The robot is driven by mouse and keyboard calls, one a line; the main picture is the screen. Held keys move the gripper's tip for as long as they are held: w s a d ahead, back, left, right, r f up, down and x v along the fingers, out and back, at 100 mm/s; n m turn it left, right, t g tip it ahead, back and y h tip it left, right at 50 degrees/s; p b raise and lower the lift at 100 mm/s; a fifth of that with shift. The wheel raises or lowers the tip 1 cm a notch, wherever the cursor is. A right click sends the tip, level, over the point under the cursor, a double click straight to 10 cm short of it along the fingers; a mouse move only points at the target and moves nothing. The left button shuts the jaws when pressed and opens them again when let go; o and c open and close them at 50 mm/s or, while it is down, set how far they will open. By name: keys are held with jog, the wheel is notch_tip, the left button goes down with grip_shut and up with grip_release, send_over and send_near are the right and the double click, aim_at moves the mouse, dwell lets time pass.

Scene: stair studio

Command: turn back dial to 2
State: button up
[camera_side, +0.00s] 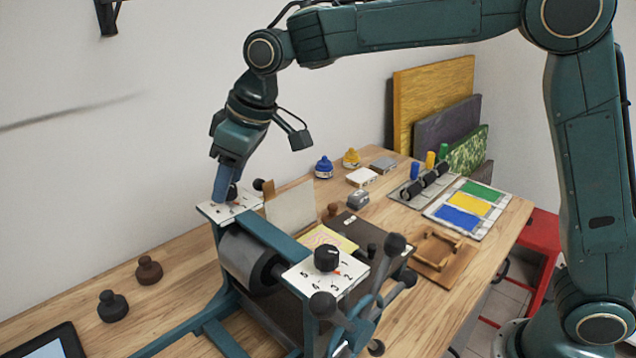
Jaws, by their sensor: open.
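The back dial (233,190) is a small dark knob on a white numbered plate (245,205) at the far end of the teal press. My gripper (227,190) points down over this plate, with its blue fingers at the knob. It is open. The fingers hide most of the knob and part of the scale, so I cannot read its setting or tell whether they touch it. The front dial (327,258) is a black knob with a red pointer on a white plate (345,282) at the near end.
The press's crank handles (362,310) stick up at the near end. Stamps (150,270) and a tablet (55,345) lie at the left. Ink pads (465,208), a wooden frame (440,250) and bottles (324,167) stand at the right and back. Bare wood (185,245) shows left of the press.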

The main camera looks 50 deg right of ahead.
jog(key=v, duration=1.3)
jog(key=shift+r, duration=0.1)
jog(key=shift+s, duration=0.1)
jog(key=s+d+f+m+t+h, duration=0.1)
jog(key=s+d+f+m, duration=0.25)
jog(key=s+d, duration=0.95)
jog(key=s+d+f+m, duration=0.1)
jog(key=s+d+f, duration=0.1)
jog(key=s+f, duration=0.2)
jog(key=s+d+f+m+t+h, duration=0.1)
jog(key=s+d+f+m, duration=0.1)
jog(key=s+f, duration=0.3)
jog(key=s+d, duration=0.1)
jog(key=s, duration=0.3)
jog(key=shift+s+d+h, duration=0.3)
jog(key=shift+s, duration=0.05)
jog(key=shift+f+m, duration=0.1)
jog(key=shift+m, duration=0.15)
